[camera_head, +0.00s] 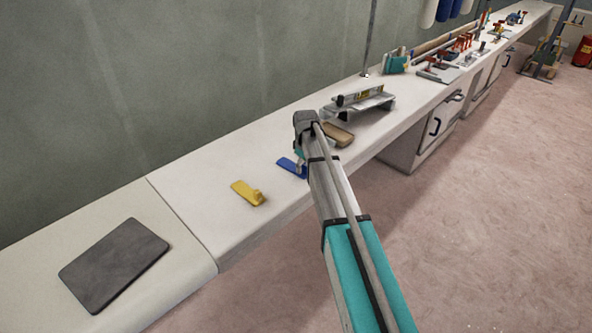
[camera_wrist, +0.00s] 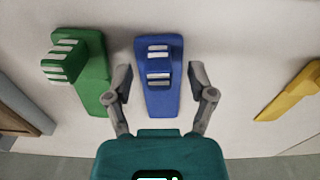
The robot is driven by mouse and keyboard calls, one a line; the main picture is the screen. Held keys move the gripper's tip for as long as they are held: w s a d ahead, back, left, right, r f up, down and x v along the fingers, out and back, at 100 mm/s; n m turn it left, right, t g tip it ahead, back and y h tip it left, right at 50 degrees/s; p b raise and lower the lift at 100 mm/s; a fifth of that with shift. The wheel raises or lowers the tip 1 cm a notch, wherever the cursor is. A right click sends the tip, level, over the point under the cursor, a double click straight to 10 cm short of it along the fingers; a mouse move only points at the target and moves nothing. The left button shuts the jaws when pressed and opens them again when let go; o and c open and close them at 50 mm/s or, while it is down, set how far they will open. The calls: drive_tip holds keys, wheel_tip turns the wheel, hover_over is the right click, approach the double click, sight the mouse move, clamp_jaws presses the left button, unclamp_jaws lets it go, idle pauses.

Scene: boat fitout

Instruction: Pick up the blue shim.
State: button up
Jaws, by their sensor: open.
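The blue shim (camera_wrist: 158,99) lies on the pale bench top, a flat wedge-like piece with a raised ridged block. In the wrist view it sits between the two fingers of my gripper (camera_wrist: 161,88), with a gap on each side. The gripper is open and holds nothing. In the head view the blue shim (camera_head: 289,166) shows only partly, beside my arm, which hides the rest of it and most of the gripper. From these views I cannot tell how high the fingertips are above the bench.
A green shim (camera_wrist: 90,82) lies left of the blue one in the wrist view, close to the left finger. A yellow shim (camera_head: 249,194) lies apart on the other side.

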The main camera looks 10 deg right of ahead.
clamp_jaws()
idle(0.3)
drive_tip(key=shift+r, duration=0.1)
drive_tip(key=shift+r+p, duration=0.9)
drive_tip(key=shift+p, duration=0.1)
drive_tip(key=s+d+r+p, duration=0.1)
drive_tip(key=s+r+p, duration=1)
drive_tip(key=s, duration=0.3)
drive_tip(key=shift+d, duration=0.15)
drive_tip(key=shift+w, duration=0.1)
